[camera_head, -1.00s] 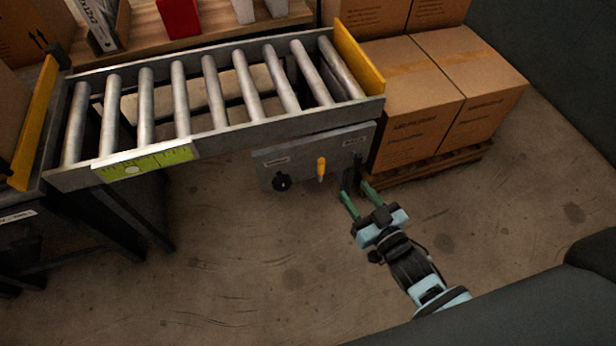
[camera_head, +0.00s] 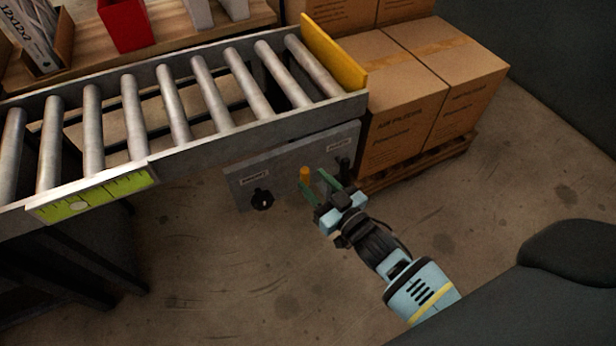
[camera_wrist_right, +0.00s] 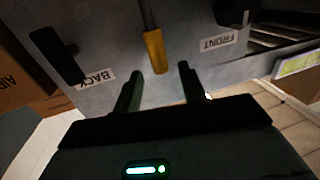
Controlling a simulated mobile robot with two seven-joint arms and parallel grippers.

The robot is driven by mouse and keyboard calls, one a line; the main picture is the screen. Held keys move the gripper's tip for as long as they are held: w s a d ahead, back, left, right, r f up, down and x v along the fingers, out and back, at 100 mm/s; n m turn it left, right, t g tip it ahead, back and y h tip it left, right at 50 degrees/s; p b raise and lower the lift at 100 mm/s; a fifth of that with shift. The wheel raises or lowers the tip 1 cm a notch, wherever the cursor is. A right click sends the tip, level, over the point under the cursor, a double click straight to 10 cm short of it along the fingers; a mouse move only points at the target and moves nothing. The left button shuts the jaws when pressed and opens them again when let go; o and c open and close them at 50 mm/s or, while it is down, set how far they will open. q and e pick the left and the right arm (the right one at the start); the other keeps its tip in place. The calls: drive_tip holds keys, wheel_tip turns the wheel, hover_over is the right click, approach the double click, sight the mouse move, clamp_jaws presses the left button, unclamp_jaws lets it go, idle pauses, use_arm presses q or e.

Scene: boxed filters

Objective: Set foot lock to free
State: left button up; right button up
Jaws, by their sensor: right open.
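A grey panel (camera_head: 245,188) hangs under the roller conveyor. It carries a lever with a yellow-orange handle (camera_head: 304,174) in the middle, a black knob (camera_head: 262,199) on the left and a black handle (camera_head: 343,165) on the right. In the right wrist view the yellow handle (camera_wrist_right: 154,52) hangs from a metal stem, between labels reading BACK and FRONT. No label naming the foot lock is readable. My right gripper (camera_head: 313,184) is open, its green fingers pointing at the panel. In the wrist view the handle's tip lies between the fingertips (camera_wrist_right: 160,75); contact cannot be told. My left gripper is out of view.
The roller conveyor (camera_head: 215,140) runs above the panel, with a yellow end stop (camera_head: 334,55). Cardboard boxes (camera_head: 400,110) stand on a pallet (camera_head: 420,160) to the right. Dark legs (camera_head: 85,265) stand at the left. The floor in front is clear.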

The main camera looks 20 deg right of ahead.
sight(302, 178)
drive_tip(key=shift+b+x, duration=0.35)
drive_tip(key=shift+x, duration=1.15)
clamp_jaws()
